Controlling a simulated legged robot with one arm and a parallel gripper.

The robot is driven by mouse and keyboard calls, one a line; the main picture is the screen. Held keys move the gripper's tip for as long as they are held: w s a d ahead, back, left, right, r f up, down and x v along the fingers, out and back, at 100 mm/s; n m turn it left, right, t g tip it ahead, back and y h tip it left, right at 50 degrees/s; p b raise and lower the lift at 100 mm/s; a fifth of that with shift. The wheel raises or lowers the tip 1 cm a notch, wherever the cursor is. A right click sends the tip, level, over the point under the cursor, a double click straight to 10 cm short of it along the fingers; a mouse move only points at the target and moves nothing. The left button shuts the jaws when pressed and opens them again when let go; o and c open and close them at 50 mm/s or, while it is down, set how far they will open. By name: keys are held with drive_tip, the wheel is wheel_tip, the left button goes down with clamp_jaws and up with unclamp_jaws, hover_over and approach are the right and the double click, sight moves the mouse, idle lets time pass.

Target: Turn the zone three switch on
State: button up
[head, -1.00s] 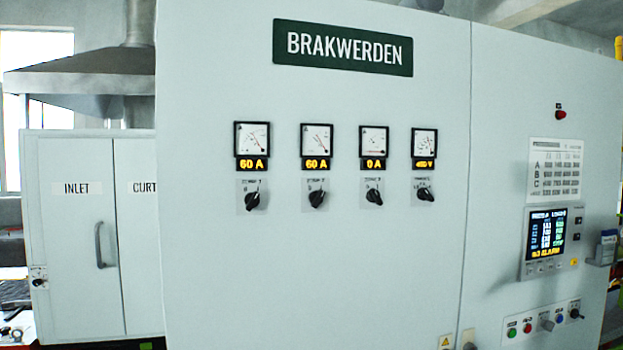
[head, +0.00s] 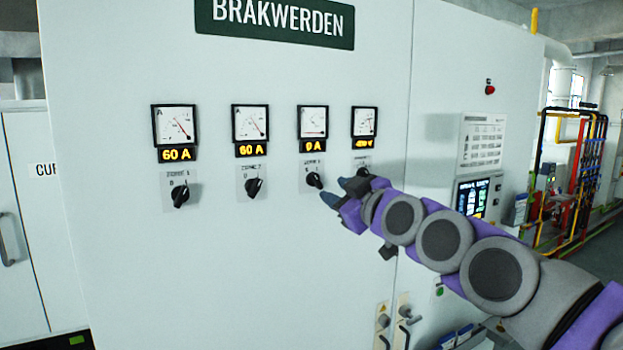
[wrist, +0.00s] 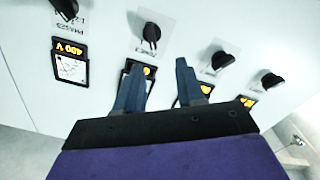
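The zone three switch (head: 315,180) is a black knob on the pale cabinet front, under a meter (head: 313,122) whose display reads 0 A. It tilts toward the upper left, unlike the two switches to its left. In the wrist view, which is upside down, the zone three switch (wrist: 150,36) lies just beyond the fingertips, roughly between them. My gripper (head: 340,191) is just right of the switch in the head view, and appears apart from it. In the wrist view my gripper (wrist: 157,64) is open, with a gap between its two blue-grey fingers and nothing in it.
The zone one switch (head: 181,196) and zone two switch (head: 254,187) tilt to the upper right under 60 A displays. A fourth switch (head: 363,173), under a volt meter, is close behind my gripper. A control screen (head: 473,197) is further right. The cabinet front below the switches is clear.

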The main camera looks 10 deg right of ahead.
sight(317, 179)
drive_tip(key=x, duration=0.3)
drive_tip(key=p+x, duration=0.1)
drive_tip(key=x, duration=0.5)
drive_tip(key=shift+w+d+p, duration=0.25)
drive_tip(key=shift+p, duration=0.15)
drive_tip(key=shift+w+a, duration=0.2)
drive_tip(key=shift+a, duration=0.15)
drive_tip(key=shift+d, duration=0.8)
drive_tip(key=shift+c, duration=0.2)
drive_tip(key=shift+d, duration=0.25)
drive_tip(key=shift+c, duration=0.7)
drive_tip(key=shift+d, duration=0.1)
drive_tip(key=shift+c, duration=0.8)
drive_tip(key=shift+a, duration=0.5)
clamp_jaws()
